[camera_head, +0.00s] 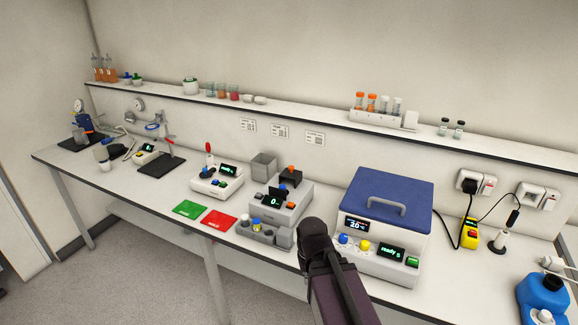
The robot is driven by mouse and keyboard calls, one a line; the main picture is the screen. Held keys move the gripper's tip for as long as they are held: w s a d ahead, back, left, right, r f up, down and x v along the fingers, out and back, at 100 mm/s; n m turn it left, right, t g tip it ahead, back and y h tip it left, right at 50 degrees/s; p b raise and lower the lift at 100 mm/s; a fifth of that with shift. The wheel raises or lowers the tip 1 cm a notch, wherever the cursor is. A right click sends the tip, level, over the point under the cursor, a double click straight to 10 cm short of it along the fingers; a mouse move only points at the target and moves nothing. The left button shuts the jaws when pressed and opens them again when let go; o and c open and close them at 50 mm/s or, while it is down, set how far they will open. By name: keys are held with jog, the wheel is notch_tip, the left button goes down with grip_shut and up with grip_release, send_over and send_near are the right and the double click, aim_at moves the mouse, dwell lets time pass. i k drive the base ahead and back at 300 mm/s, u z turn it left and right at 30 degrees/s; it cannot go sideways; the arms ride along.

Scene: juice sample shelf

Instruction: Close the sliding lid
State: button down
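A white bench instrument (345,262) stands right of centre on the bench. A blue lid (375,185) with a grey bar handle (387,206) lies over its top. No gap under the lid is visible, but I cannot tell from here whether it is fully shut. The instrument's front has a lit display reading about 20, a second display reading "ready", and blue, yellow and green controls. A dark part of my arm rises in front of the instrument's left side and hides some of it. My gripper's fingers do not show.
Left of the instrument stands a grey device (297,206) with a dark top piece and a small rack (262,236). Red (217,220) and green (190,208) mats lie further left. A wall shelf (290,112) runs behind. A yellow plug-in unit (469,233) and blue jug (543,298) stand right.

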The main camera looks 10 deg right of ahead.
aim_at(290, 172)
jog(key=k, duration=1.25)
jog(key=u, duration=0.65)
jog(key=i, duration=1.8)
jog(key=z, duration=0.45)
jog(key=i, duration=0.55)
jog(key=z, duration=0.3)
